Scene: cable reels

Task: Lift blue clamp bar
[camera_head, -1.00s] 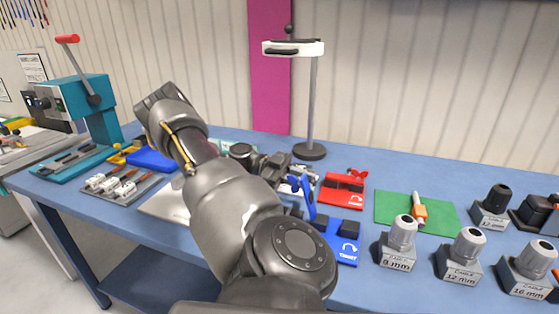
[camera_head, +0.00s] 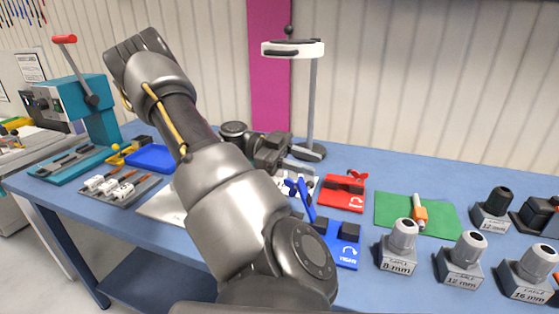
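The blue clamp bar (camera_head: 307,202) stands up at a tilt by the left side of a blue clamp block (camera_head: 343,252) with a dark pad on top. My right gripper (camera_head: 296,182) is just behind and left of the bar's upper end, close to it. My own large grey arm link covers much of the middle and partly hides this area. Whether the fingers touch or hold the bar is too small to tell. My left gripper is not in view.
A red clamp block (camera_head: 343,191) is just behind the blue one. A green mat (camera_head: 390,212) with an orange-and-white piece lies to the right. Labelled grey sockets (camera_head: 460,262) stand at front right. A stand (camera_head: 314,105) rises at the back. A blue tray (camera_head: 152,158) lies left.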

